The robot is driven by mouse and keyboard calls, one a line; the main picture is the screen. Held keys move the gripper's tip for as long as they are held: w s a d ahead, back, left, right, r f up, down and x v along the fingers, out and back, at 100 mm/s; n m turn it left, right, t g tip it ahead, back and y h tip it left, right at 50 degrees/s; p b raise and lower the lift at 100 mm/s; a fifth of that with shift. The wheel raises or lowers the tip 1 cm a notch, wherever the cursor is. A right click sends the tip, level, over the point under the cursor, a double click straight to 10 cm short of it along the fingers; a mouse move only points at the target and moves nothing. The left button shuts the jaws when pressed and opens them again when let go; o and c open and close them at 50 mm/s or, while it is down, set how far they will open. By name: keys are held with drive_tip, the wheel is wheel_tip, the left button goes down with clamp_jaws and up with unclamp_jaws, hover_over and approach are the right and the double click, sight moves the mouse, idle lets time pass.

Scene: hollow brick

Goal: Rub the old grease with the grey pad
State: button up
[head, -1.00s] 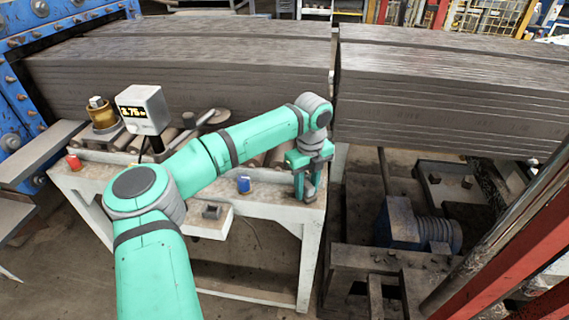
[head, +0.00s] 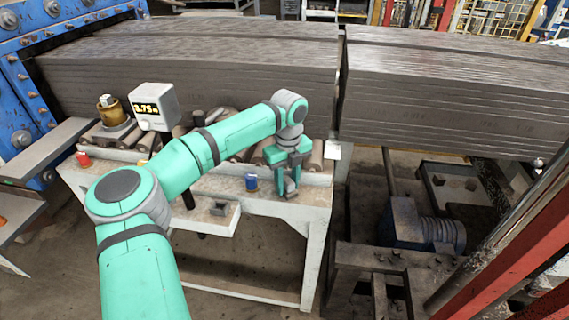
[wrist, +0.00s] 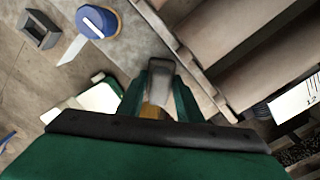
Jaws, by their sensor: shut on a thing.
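My gripper (head: 288,192) is low over the front right part of the pale bench (head: 315,205) in the head view, pointing down. In the wrist view my gripper (wrist: 157,95) is shut on a grey piece, which looks like the grey pad (wrist: 158,72). The piece sits between the green fingers, with a brownish part at its near end. The fingers hide part of it, and I cannot tell whether it touches the bench top. I cannot make out the old grease clearly in either view.
A blue-sided knob or can (head: 251,183) stands just left of my gripper. A dark hollow block (head: 217,208) lies on a low front tray. Rollers run behind, with a display box (head: 153,107) and a red can (head: 83,159) at left. Large grey stacks (head: 190,65) stand behind.

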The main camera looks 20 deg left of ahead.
wheel_tip(320, 180, up, 2)
drive_tip(key=shift+w+d+r, duration=0.15)
drive_tip(key=shift+a+r, duration=0.2)
drive_tip(key=shift+r, duration=1.15)
drive_tip(key=shift+d+r, duration=0.2)
drive_tip(key=shift+r, duration=1.35)
drive_tip(key=shift+a, duration=0.1)
